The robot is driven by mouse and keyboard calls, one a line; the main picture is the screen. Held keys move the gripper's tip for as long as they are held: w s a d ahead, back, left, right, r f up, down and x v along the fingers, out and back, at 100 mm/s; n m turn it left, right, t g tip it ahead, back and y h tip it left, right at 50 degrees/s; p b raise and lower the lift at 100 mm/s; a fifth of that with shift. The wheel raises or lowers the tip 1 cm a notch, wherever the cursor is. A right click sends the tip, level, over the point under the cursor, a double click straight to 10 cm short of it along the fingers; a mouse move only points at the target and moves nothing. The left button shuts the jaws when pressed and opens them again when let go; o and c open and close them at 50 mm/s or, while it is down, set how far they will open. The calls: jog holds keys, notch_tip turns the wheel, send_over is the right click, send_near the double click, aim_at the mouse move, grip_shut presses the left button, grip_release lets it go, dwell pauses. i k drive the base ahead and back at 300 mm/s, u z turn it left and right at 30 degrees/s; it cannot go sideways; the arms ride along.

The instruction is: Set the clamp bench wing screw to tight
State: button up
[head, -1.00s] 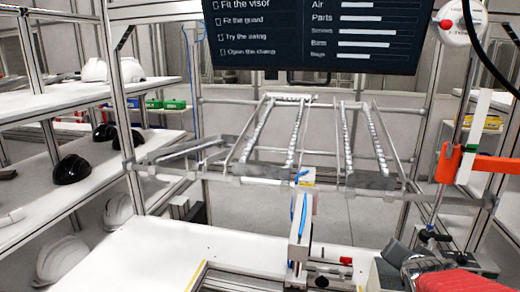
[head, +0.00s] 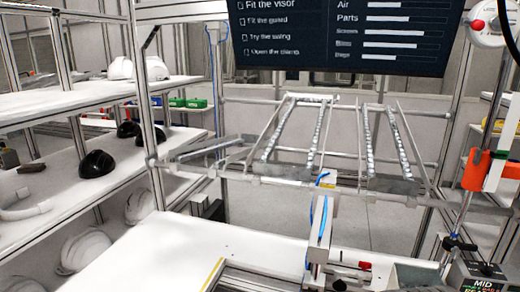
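The clamp bench is only partly in view. A white workbench top (head: 150,262) fills the lower middle. At its right stands an upright grey clamp-like fixture (head: 322,232) with a blue hose or strip along it. A small red part (head: 365,265) sits low beside the fixture, with dark metal pieces near it. I cannot tell whether this is the wing screw, nor how tight any screw is. The lower part of the fixture is cut off by the bottom edge. My gripper is not in view.
A screen (head: 340,35) hangs above a sloped rail rack (head: 290,140). Shelves at left hold white helmet shells (head: 137,68) and black ones (head: 96,164). An orange part (head: 476,170) is on a post at right. A labelled box (head: 480,275) stands lower right.

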aim_at(455, 250)
jog(key=z, duration=1.25)
